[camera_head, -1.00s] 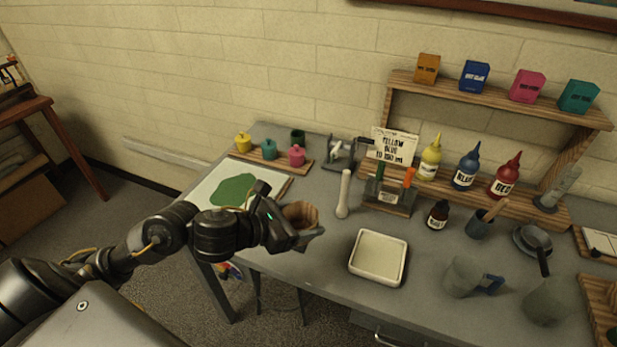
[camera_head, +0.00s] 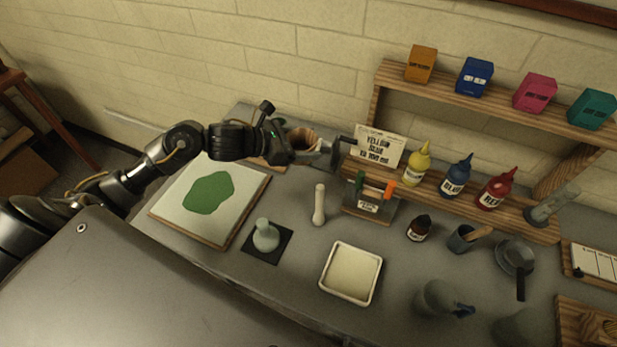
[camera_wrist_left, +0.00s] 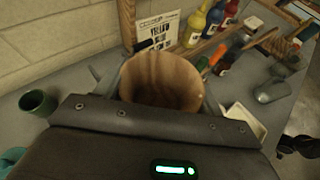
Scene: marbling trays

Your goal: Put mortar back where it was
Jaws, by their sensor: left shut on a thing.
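The mortar (camera_head: 301,138) is a brown wooden bowl-like cup. My left gripper (camera_head: 312,148) is shut on it and holds it near the back of the table, to the left of the printed card. The mortar (camera_wrist_left: 162,80) also fills the middle of the left wrist view, between the fingers, with its opening visible. Whether the mortar touches the table cannot be told. My right gripper is not in view.
A board with a green patch (camera_head: 254,205) lies at the left. A flask on a dark mat (camera_head: 281,245) and a white tray (camera_head: 377,287) stand in front. The printed card (camera_head: 377,146) and paint bottles are close on the right. A green cup (camera_wrist_left: 38,102) is left of the gripper.

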